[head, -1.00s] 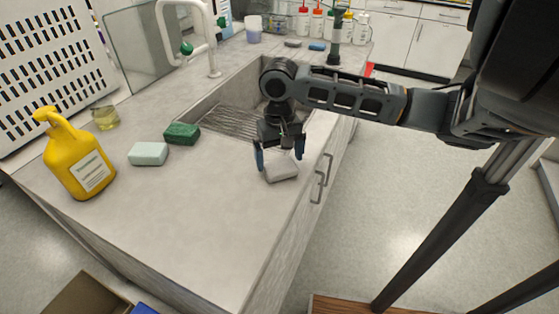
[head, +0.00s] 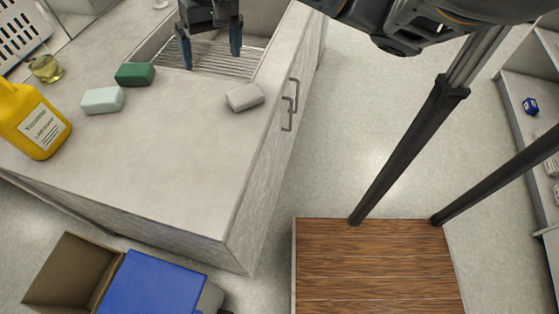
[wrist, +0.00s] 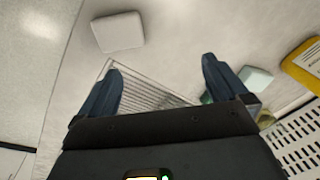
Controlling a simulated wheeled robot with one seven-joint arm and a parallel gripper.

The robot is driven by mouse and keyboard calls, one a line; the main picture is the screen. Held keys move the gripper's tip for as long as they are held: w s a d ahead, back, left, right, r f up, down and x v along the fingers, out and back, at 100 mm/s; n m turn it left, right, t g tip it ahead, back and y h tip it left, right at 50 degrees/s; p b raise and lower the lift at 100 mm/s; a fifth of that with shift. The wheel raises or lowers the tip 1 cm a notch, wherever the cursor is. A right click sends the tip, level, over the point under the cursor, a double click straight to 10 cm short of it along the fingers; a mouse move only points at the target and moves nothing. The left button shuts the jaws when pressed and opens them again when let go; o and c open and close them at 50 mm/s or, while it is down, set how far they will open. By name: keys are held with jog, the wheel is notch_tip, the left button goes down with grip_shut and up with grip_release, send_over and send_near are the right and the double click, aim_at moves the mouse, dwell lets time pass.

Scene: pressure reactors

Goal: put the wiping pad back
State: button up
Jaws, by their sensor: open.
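A pale grey pad (head: 245,97) lies flat on the counter (head: 170,150) near its right edge, close to the cabinet handles. It also shows in the wrist view (wrist: 119,32), beyond the left finger. A green pad (head: 135,75) and a pale blue pad (head: 102,100) lie further left on the counter. The pictures do not show which of the three is the wiping pad. My gripper (head: 211,54) is open and empty above the sink's metal rack (head: 215,62), apart from all three pads. In the wrist view its fingers (wrist: 162,68) have nothing between them.
A yellow pump bottle (head: 35,122) and a small glass of yellowish liquid (head: 46,69) stand at the counter's left. An open cardboard box (head: 65,275) and a blue-topped item (head: 155,285) are below the front edge. The counter's front is clear.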

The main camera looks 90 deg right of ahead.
jog(key=w+a+r+n+t+y, duration=0.15)
jog(key=w+a+r+t, duration=0.3)
jog(key=w+a, duration=0.5)
jog(key=w+a+r+n+t+y, duration=0.1)
jog(key=w+a+r+t+y, duration=0.15)
jog(key=w+a+t, duration=0.5)
jog(key=w+a+r+m+t, duration=0.25)
jog(key=w+a, duration=0.25)
jog(key=a, duration=0.7)
jog(key=s+a+f+h, duration=0.3)
jog(key=s+f, duration=0.3)
jog(key=s, duration=0.3)
jog(key=s+a+f+h, duration=0.3)
jog(key=s+f, duration=0.3)
jog(key=s, duration=0.3)
jog(key=s+d+n+y, duration=0.1)
jog(key=s+d+n, duration=0.1)
jog(key=s+n, duration=0.3)
jog(key=s+d+n+g, duration=0.1)
jog(key=s+n, duration=0.5)
jog(key=s, duration=0.8)
jog(key=shift+d+y, duration=0.4)
jog(key=shift+d, duration=0.5)
